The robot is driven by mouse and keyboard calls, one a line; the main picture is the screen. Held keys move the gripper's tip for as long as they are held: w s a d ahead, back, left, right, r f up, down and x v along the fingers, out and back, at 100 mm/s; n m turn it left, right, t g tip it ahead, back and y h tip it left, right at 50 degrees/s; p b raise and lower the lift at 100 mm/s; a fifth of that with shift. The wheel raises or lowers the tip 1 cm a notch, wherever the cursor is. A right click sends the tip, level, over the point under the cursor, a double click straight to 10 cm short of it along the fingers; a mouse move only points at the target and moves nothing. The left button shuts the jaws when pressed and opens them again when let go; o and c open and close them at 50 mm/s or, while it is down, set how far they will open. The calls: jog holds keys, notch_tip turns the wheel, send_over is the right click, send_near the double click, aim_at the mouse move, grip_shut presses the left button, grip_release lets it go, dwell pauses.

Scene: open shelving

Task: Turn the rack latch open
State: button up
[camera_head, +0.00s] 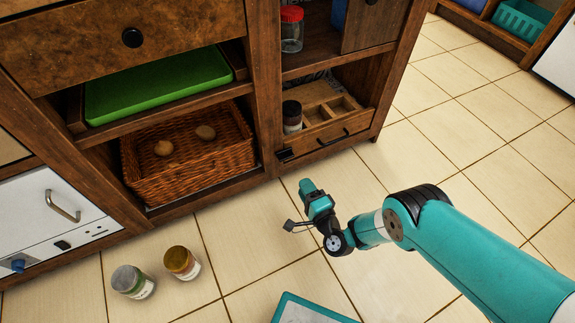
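A small black latch-like fitting (285,154) sits low on the wooden rack's upright, left of the small drawer. I cannot tell which way it is turned. My gripper (306,186) is over the floor tiles in front of the rack, below and slightly right of that fitting in the picture. It looks apart from the rack. Its fingers are too small and end-on to tell whether they are open or shut, and I see nothing held. Another small dark fitting (62,245) is on the white panel at the left.
A wooden drawer (340,138) with a black handle is beside the fitting. A wicker basket (190,165) and a green tray (160,85) fill the left bays. The floor at right is clear.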

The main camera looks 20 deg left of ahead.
aim_at(287, 159)
jog(key=shift+b+x, duration=6.2)
jog(key=shift+b, duration=1.1)
grip_shut()
jog(key=shift+d, duration=0.1)
